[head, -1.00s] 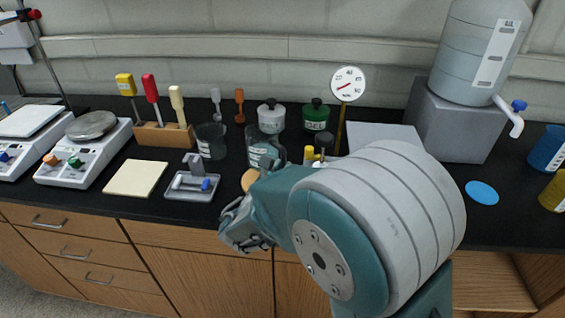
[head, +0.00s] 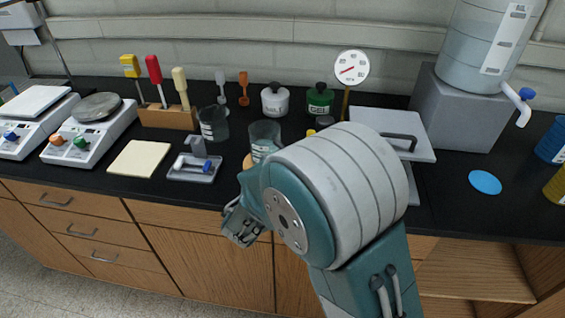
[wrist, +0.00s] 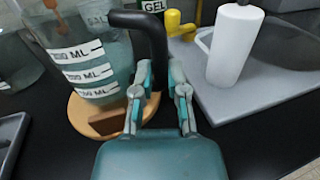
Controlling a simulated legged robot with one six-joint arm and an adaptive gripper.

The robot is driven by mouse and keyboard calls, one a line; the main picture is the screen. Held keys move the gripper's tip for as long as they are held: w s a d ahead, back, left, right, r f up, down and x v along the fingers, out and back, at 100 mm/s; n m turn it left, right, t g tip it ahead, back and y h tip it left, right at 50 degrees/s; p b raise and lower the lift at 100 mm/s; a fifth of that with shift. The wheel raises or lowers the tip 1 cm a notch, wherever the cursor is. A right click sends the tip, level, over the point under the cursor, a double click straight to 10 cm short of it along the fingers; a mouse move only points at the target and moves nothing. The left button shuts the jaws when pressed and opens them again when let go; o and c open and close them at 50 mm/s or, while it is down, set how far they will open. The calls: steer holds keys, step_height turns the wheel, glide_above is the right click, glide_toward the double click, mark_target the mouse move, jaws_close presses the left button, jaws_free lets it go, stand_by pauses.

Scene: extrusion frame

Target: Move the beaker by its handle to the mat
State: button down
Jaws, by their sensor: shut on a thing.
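The beaker (wrist: 85,55) is clear glass with white volume marks and a black handle (wrist: 150,40) on its right side. In the head view the beaker (head: 264,134) stands at mid-counter, partly behind my arm. It is over a round wooden base (wrist: 85,122); I cannot tell whether they touch. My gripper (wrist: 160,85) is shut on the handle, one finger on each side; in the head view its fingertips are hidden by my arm. A flat blue round mat (head: 485,182) lies at the right, and a flat cream square (head: 140,158) lies at the left.
Another beaker (head: 213,123) and a grey tray (head: 192,173) stand left of the beaker. White and green lidded jars (head: 320,99) are behind.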

steer(key=shift+f, duration=0.5)
stand_by(0.7)
steer(key=c, duration=0.6)
jaws_free()
steer(key=v, duration=1.2)
steer(key=s+d+r+m+g+h, duration=0.25)
steer(key=d+m+g, duration=0.45)
steer(key=d, duration=0.4)
steer(key=s+d+r+m+g+h, duration=0.1)
steer(key=s+d+r+m+g, duration=0.15)
steer(key=d+m+g, duration=0.5)
steer(key=s+d+r+m+t+y, duration=0.1)
steer(key=s+m+y, duration=0.2)
steer(key=m, duration=0.2)
steer(key=s+d+r+m+t+y, duration=0.1)
steer(key=s+d+r+m+y, duration=0.1)
steer(key=m, duration=0.4)
steer(key=s+d+r+m+t+y, duration=0.1)
steer(key=s+r+m+y, duration=0.1)
steer(key=s+m+y, duration=0.3)
steer(key=shift+d+m, duration=0.25)
steer(key=shift+m, duration=0.2)
